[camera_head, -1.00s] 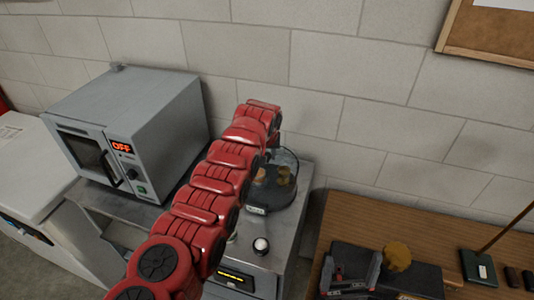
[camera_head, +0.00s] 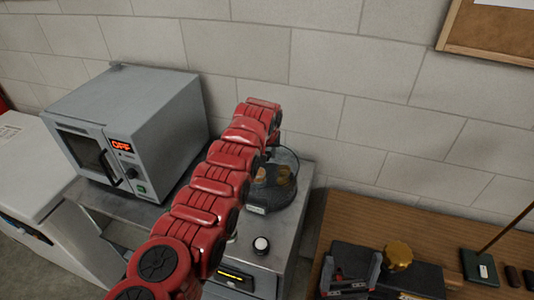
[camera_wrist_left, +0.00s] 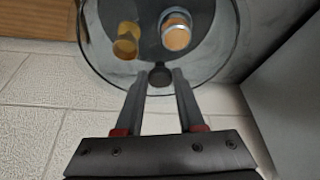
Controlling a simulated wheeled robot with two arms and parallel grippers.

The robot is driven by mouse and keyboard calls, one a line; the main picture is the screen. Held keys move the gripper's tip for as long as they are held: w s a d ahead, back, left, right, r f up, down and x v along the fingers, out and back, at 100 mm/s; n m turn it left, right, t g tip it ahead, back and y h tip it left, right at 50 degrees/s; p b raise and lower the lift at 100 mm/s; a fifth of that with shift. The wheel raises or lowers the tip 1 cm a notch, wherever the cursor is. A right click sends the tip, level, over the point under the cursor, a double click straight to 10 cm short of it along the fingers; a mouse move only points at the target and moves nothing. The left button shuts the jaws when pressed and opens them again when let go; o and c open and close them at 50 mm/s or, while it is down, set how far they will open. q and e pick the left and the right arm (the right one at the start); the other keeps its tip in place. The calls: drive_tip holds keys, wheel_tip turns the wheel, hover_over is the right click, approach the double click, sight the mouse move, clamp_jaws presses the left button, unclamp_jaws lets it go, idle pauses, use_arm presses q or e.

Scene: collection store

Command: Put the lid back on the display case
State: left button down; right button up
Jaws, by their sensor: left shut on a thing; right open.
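The display case is a dark round base (camera_head: 258,207) with a small white label, on the grey cabinet. Brownish items stand on it. Its clear glass lid (camera_head: 294,158) shows as a curved outline over the items, partly behind my left arm. In the left wrist view, my left gripper (camera_wrist_left: 161,78) is shut on the lid's dark knob (camera_wrist_left: 160,76). The round glass rim and two items, one yellow and one orange-topped, show beyond it. I cannot tell whether the lid touches the base. My right gripper (camera_head: 350,284) is open and empty over the desk.
A grey oven (camera_head: 135,130) reading OFF stands left of the case. A white knob (camera_head: 261,245) is on the cabinet, in front of the case. The wooden desk (camera_head: 400,222) at right holds a gold-topped object (camera_head: 398,255) and a dark labelled block (camera_head: 479,266). The wall is close behind.

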use_arm(q)
drive_tip(key=shift+f+b, duration=0.2)
drive_tip(key=shift+b, duration=0.8)
idle(0.7)
idle(0.3)
unclamp_jaws()
idle(0.4)
drive_tip(key=shift+r, duration=0.1)
drive_tip(key=shift+r+b, duration=0.3)
drive_tip(key=shift+r, duration=3.15)
drive_tip(key=shift+c, duration=0.3)
